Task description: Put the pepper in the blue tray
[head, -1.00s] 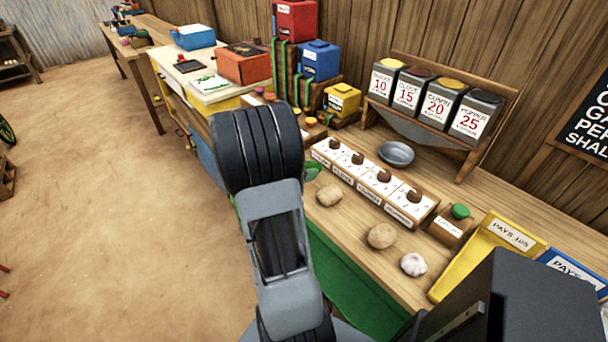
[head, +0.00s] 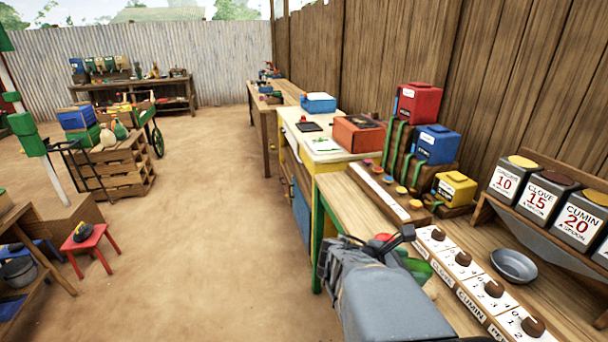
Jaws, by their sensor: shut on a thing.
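My gripper (head: 384,240) is at the lower middle of the head view, above the near stall counter, seen from behind and shut. A small red part (head: 384,237) shows between its dark fingers and looks like the pepper; most of it is hidden. A green shape (head: 418,269) shows just right of the gripper; I cannot tell if it belongs to the held thing. A blue tray-like container (head: 318,102) stands on the far white-topped table, well beyond the gripper. The blue tray with a "PAYS" label at the counter's near end is out of view now.
A row of dials (head: 490,288) and a metal bowl (head: 513,265) are on the counter, right of my gripper. Spice tins (head: 548,200) stand behind. An orange-red box (head: 358,136) stands beyond. Open dirt floor (head: 210,220) lies left, with a red stool (head: 90,246).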

